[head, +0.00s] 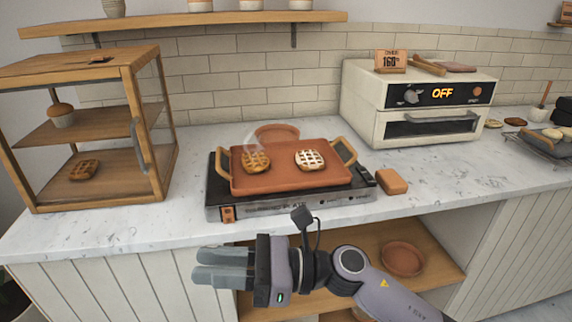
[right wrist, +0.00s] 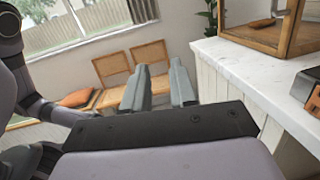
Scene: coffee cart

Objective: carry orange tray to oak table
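The orange tray (head: 290,178) has two light wooden handles and sits on a black hot plate (head: 290,205) on the counter. Two lattice-topped pastries, a brown one (head: 256,161) and a paler one (head: 310,160), lie on it, with faint steam above. My right gripper (head: 222,268) is in front of the counter edge, below and apart from the tray, with fingers pointing left. In the right wrist view its fingers (right wrist: 160,92) are apart with nothing between them. My left gripper is not in view. I cannot identify the oak table in either view.
A wooden display case (head: 90,130) stands left on the counter (head: 120,225), and a toaster oven (head: 420,105) right. An orange block (head: 391,181) lies beside the hot plate. An open shelf (head: 375,245) is below. Chairs (right wrist: 132,65) stand beyond the gripper.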

